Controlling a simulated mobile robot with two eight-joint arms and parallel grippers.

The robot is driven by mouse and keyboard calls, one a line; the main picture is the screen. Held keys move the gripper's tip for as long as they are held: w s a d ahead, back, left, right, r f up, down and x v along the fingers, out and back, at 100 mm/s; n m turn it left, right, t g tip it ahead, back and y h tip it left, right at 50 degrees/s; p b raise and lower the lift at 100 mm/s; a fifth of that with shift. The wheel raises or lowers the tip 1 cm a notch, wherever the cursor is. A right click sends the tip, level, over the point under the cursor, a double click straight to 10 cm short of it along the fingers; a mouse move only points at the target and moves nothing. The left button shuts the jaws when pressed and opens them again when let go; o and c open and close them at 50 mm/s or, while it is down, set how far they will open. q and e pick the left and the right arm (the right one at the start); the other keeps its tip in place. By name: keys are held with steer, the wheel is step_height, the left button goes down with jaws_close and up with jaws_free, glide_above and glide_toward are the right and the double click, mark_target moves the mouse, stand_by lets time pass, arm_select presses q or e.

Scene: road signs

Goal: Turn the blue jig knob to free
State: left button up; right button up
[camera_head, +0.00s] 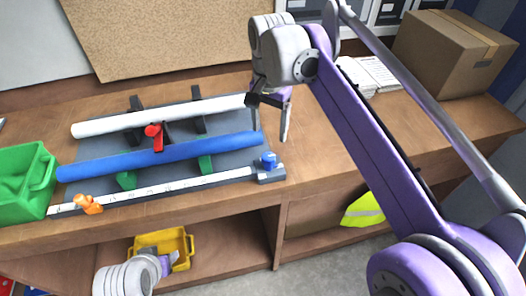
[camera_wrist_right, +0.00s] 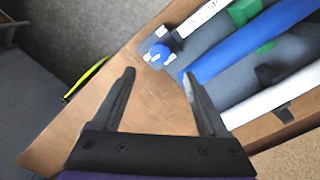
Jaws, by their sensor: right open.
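The blue jig knob (camera_head: 268,159) sits on a dark block at the right end of the white marked rail (camera_head: 165,188), along the jig's front edge. It also shows in the right wrist view (camera_wrist_right: 158,52), beyond the fingertips. My right gripper (camera_head: 271,132) is open and empty, pointing down above the bench beside the knob and apart from it. Its two fingers show in the wrist view (camera_wrist_right: 158,75). My left gripper (camera_head: 168,263) is low at the front, near the yellow bin; its fingers are not clear.
A blue tube (camera_head: 160,157) and a white tube (camera_head: 160,115) lie across the jig, with a red lever (camera_head: 154,134) between them. An orange clamp (camera_head: 88,204) is on the rail. A green bin (camera_head: 24,180) stands left, a carton (camera_head: 450,52) back right. The bench right of the knob is clear.

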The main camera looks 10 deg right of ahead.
mark_target(268, 156)
step_height(268, 156, down, 10)
steer(key=shift+s+f+b, duration=0.1)
steer(key=shift+f+b, duration=0.05)
steer(key=shift+b, duration=0.2)
jaws_close()
stand_by(0.4)
